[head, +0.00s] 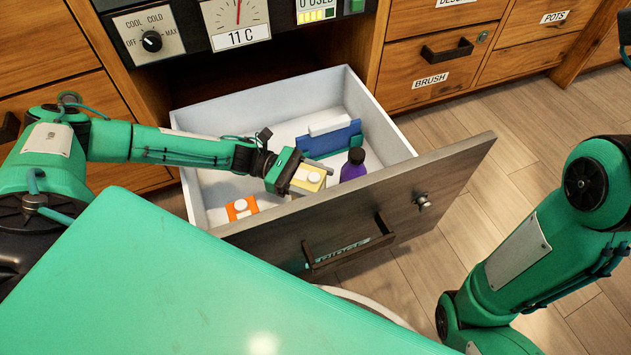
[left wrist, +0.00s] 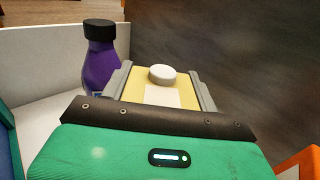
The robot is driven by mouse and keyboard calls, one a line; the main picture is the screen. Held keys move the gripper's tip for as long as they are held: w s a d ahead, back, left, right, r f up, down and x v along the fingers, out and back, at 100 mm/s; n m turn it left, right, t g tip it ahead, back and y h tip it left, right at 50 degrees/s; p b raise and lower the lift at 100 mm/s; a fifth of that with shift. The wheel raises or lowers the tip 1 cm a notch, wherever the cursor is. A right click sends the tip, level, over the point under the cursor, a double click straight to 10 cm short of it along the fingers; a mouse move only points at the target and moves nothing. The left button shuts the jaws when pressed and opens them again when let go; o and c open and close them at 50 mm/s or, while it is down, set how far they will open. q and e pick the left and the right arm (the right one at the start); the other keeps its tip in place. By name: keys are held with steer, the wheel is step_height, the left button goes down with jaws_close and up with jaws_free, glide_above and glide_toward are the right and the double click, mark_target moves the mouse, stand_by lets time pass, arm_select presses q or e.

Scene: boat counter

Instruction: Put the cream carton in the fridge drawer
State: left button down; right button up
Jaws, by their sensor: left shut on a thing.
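The cream carton (head: 311,176), pale yellow with a white round cap, is between the fingers of my left gripper (head: 296,178), which is shut on it. The left wrist view also shows the carton (left wrist: 160,92), with grey fingers on both sides. The fridge drawer (head: 205,190), white inside with a grey-brown wooden front, is pulled open. The carton is over or inside the drawer, close to its front panel; I cannot tell whether it touches the floor of the drawer. My right gripper is out of view; only its arm shows at the right.
A purple bottle (head: 353,166) with a dark cap stands just right of the carton. A blue item (head: 330,139) and a white item (head: 329,123) lie farther back. An orange carton (head: 241,208) is at the front left. The drawer's left and back floor looks clear.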

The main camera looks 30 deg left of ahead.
mark_target(295, 175)
arm_select(q)
steer(key=shift+c, duration=2)
jaws_free()
steer(key=shift+r, duration=0.15)
steer(key=shift+s+a+p, duration=0.2)
steer(key=shift+a+p, duration=1.25)
steer(key=shift+a, duration=2.3)
